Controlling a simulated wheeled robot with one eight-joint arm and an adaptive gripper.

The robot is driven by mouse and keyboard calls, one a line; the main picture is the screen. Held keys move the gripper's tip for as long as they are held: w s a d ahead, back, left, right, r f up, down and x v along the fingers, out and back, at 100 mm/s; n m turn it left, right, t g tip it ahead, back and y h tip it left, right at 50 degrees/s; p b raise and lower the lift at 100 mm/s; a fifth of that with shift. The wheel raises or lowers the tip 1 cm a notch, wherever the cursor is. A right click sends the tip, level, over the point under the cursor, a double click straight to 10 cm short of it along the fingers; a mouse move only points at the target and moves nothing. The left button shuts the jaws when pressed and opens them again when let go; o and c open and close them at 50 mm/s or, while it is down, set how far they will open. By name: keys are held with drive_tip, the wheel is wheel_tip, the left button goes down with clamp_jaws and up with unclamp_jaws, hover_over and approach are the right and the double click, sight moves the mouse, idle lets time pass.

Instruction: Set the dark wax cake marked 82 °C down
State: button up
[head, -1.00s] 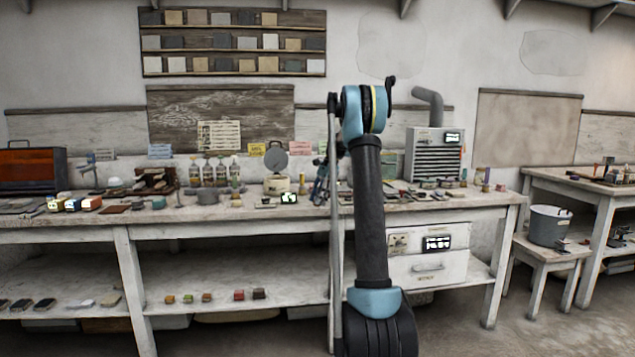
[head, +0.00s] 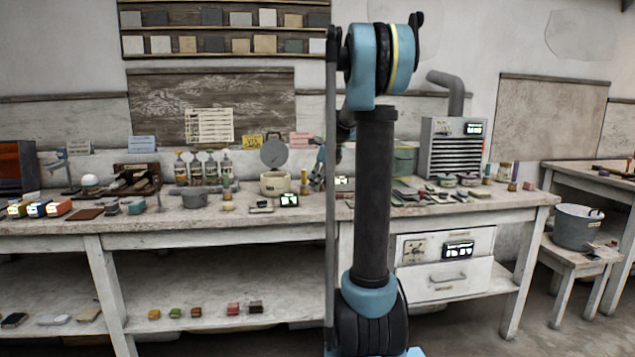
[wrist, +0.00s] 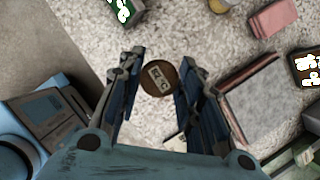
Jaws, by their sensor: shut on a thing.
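The dark wax cake (wrist: 160,90) is a round brown disc with a pale label in the wrist view. The label's text appears turned and small. My gripper (wrist: 161,60) has its two blue fingers on either side of the cake and is shut on it. Below it is the speckled bench top (wrist: 205,45); I cannot tell whether the cake touches it. In the head view my gripper (head: 318,170) is partly hidden behind my arm, over the bench, and the cake cannot be made out there.
A grey slab (wrist: 262,98) lies close right of my gripper, with a pink block (wrist: 272,18) beyond. A green-cased display (wrist: 122,5) is at the top. The bench's left edge is near. A pale pot (head: 274,184) stands left of my gripper. Bare bench top shows above the cake.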

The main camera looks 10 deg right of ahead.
drive_tip(key=shift+w, duration=0.15)
drive_tip(key=shift+f, duration=2.8)
drive_tip(key=shift+f, duration=0.55)
drive_tip(key=o, duration=1)
drive_tip(key=shift+r, duration=0.1)
drive_tip(key=shift+r, duration=1.85)
